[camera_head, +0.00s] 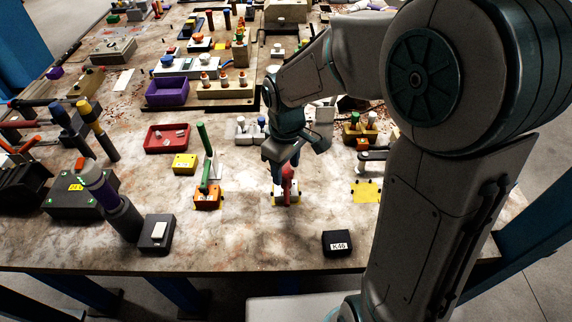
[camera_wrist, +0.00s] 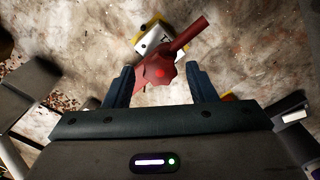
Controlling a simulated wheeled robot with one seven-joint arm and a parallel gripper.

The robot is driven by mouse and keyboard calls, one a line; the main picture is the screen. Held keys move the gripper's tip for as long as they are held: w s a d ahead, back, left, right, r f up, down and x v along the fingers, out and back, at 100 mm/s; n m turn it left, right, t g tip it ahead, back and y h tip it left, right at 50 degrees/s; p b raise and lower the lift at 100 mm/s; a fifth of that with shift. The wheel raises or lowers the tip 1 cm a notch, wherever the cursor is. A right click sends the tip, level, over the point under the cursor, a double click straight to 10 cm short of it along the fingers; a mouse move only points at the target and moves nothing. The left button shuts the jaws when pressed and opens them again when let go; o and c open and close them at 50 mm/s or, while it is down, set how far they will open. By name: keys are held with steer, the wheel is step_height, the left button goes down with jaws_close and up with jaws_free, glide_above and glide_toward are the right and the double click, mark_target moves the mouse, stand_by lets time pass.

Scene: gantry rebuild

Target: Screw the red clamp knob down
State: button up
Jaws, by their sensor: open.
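The red clamp knob (camera_head: 287,178) stands near the front middle of the table, below my gripper (camera_head: 287,158). In the wrist view the knob (camera_wrist: 160,72) is a faceted red head with a red bar running to the upper right. It lies between the two dark fingers of my gripper (camera_wrist: 160,82), which are open with a gap on each side. I cannot tell how far below the fingertips it is. The lower part is partly hidden.
A green-handled clamp on an orange base (camera_head: 207,199) stands to the left. A yellow block (camera_head: 184,164) and red tray (camera_head: 167,139) lie behind it. A black labelled box (camera_head: 337,243) is at the front right. The tabletop just in front of the knob is clear.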

steer(key=c, duration=0.8)
steer(key=shift+m+b, duration=0.45)
steer(key=shift+m, duration=1.75)
steer(key=o, duration=0.8)
steer(key=shift+r, duration=0.1)
